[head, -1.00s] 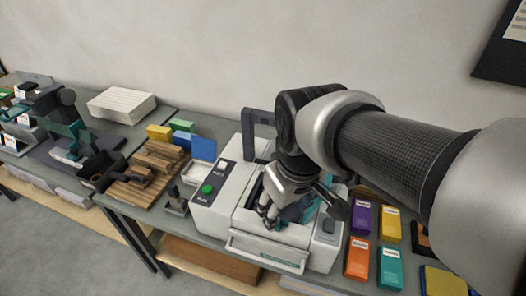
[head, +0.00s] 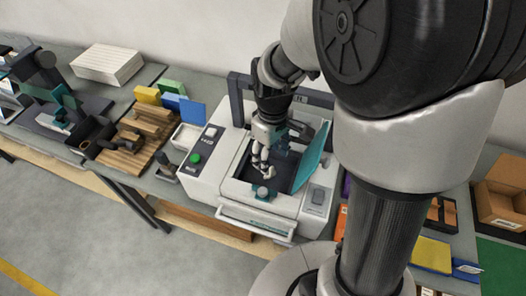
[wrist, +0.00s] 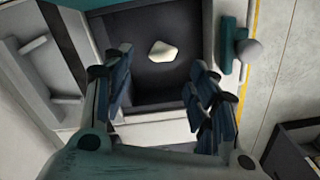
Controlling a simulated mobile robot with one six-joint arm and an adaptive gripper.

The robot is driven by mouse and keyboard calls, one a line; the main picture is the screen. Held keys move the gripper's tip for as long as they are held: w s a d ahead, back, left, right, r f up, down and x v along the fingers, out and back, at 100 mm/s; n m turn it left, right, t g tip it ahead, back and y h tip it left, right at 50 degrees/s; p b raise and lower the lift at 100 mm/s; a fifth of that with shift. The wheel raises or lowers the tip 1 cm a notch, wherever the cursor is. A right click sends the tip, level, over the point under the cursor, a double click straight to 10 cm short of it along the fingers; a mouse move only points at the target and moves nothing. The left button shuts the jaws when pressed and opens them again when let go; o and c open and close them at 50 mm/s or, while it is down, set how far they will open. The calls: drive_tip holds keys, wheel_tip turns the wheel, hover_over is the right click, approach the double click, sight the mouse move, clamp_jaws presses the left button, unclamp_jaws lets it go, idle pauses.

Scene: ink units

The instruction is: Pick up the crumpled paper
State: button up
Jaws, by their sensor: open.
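The crumpled paper (wrist: 163,51) is a small off-white lump. It lies on the dark floor of the recess in the white machine (head: 207,178). In the wrist view it sits beyond my fingertips, between their lines and apart from both. My gripper (wrist: 158,88) is open, with a dark blue-grey finger pad on each side and nothing between them. In the head view my gripper (head: 262,160) points down into the machine's open top. A pale patch near the fingertips there may be the paper, but I cannot tell it clearly from the fingers.
A teal flap (head: 313,158) stands up at the recess's right side. The green button (head: 196,158) is on the left panel. Cardboard boxes (head: 500,195) stand far right.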

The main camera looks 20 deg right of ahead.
drive_tip(key=f+b, duration=0.1)
drive_tip(key=f, duration=0.2)
drive_tip(key=f+b, duration=0.1)
drive_tip(key=f, duration=0.2)
drive_tip(key=shift+s+a+f, duration=0.15)
drive_tip(key=shift+s+f, duration=0.05)
drive_tip(key=shift+f, duration=0.05)
drive_tip(key=shift+w+f+b, duration=0.1)
drive_tip(key=shift+f+b, duration=0.25)
drive_tip(key=shift+f, duration=0.1)
drive_tip(key=shift+r, duration=0.1)
drive_tip(key=c, duration=0.8)
